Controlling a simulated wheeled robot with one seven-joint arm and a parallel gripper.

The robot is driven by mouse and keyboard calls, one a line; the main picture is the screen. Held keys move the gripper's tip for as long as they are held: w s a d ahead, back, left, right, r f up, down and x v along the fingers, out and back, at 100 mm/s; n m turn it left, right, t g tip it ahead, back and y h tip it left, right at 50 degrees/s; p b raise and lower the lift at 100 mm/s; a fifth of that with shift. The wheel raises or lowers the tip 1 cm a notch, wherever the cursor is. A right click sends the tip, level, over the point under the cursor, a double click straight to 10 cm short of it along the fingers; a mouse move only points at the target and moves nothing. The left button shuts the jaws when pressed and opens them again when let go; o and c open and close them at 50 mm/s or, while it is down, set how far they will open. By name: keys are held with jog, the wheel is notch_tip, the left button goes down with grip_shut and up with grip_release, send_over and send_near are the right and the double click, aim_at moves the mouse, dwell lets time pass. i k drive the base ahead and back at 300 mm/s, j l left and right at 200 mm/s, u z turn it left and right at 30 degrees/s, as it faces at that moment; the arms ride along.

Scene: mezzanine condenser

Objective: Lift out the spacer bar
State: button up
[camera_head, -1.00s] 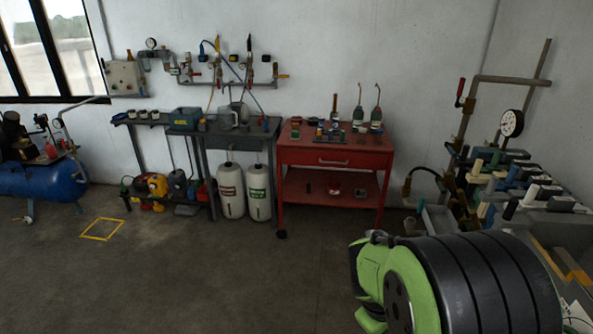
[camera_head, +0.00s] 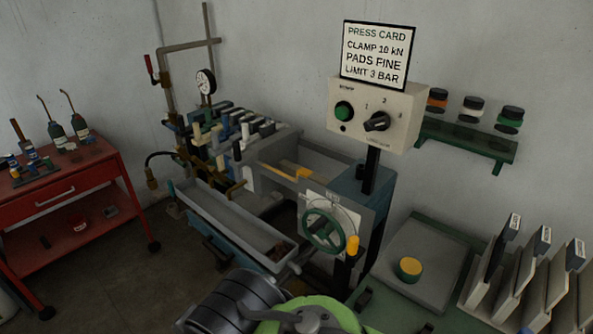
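A filter press (camera_head: 362,195) stands in the middle of the view, with a green handwheel (camera_head: 324,230) on its front plate. A flat yellow-orange bar (camera_head: 291,171) lies across the open gap between the press's end and its row of plates (camera_head: 228,140). It looks like the spacer bar, though no label on it can be read. Green and dark parts of my own arm fill the bottom edge, below and in front of the press. My gripper's fingers do not show, so I cannot see whether it holds anything.
A control box (camera_head: 376,114) with a press card (camera_head: 375,54) rises behind the press. A long grey drip tray (camera_head: 235,222) runs along its front. Upright plates (camera_head: 515,285) stand on the right bench. A red cart (camera_head: 60,205) is left, with bare floor between.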

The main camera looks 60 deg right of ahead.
aim_at(290, 168)
jog(key=z, duration=2)
jog(key=i+j+z, duration=0.2)
jog(key=i+j, duration=0.15)
jog(key=j, duration=0.3)
jog(key=i+j+z, duration=0.1)
jog(key=j, duration=0.25)
jog(key=i+j+z, duration=0.1)
jog(key=i+j, duration=0.15)
jog(key=i+j+z, duration=0.15)
jog(key=j, duration=0.35)
jog(key=i+j+z, duration=0.1)
jog(key=j, duration=0.25)
jog(key=i+j+z, duration=0.1)
jog(key=j, duration=0.3)
jog(key=i+j+z, duration=0.1)
jog(key=j, duration=0.3)
jog(key=i+l, duration=0.35)
jog(key=i, duration=0.05)
